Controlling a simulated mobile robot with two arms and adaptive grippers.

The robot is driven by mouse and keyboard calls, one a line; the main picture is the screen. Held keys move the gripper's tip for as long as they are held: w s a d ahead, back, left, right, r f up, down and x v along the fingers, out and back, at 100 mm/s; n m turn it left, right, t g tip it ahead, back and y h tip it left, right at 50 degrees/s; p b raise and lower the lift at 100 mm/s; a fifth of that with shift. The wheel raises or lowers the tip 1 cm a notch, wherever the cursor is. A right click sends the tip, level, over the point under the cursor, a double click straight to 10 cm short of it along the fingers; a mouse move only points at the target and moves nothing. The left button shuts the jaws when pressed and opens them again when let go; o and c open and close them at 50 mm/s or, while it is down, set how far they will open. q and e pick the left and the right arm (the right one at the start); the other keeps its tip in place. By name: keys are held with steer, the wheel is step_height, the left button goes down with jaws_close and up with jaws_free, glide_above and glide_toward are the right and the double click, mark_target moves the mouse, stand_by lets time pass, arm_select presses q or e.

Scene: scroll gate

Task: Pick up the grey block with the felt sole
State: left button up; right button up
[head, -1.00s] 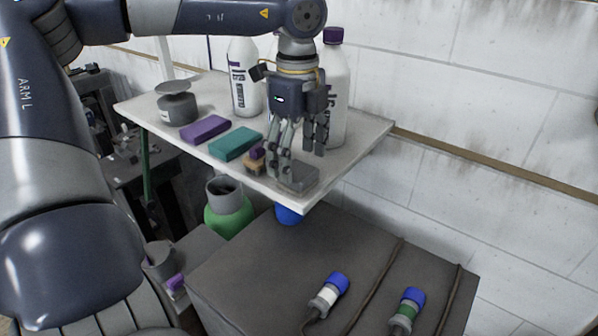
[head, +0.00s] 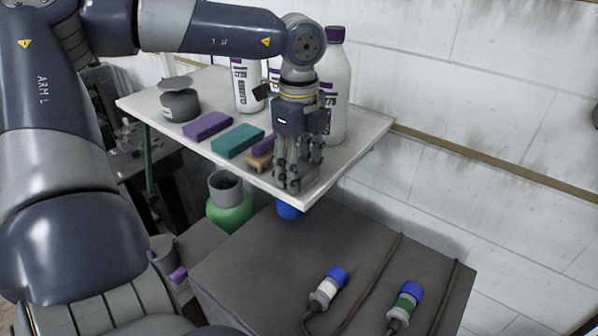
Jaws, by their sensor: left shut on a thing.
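My left gripper (head: 297,180) points down at the near right corner of the white shelf (head: 350,150). Its fingers are closed on the grey block (head: 308,181). The fingers cover most of the block, and only small grey parts show between and beside them. The block is at the shelf top; I cannot tell whether it still touches it. The felt sole is hidden. My right gripper is out of view.
A small wooden brush with purple (head: 262,152), a teal block (head: 238,140) and a purple block (head: 208,125) lie left of the gripper. White bottles (head: 337,95) stand behind it. Below are a dark box top (head: 270,250) with two blue-capped connectors and a green container (head: 230,210).

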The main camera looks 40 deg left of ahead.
arm_select(q)
steer(key=shift+w+r, duration=0.1)
steer(key=shift+r, duration=0.35)
step_height(320, 180, up, 8)
steer(key=b, duration=0.2)
steer(key=shift+f+b, duration=0.1)
steer(key=shift+b, duration=0.25)
steer(key=shift+r, duration=0.65)
steer(key=o, duration=0.5)
steer(key=c, duration=0.3)
steer(key=shift+c, duration=0.2)
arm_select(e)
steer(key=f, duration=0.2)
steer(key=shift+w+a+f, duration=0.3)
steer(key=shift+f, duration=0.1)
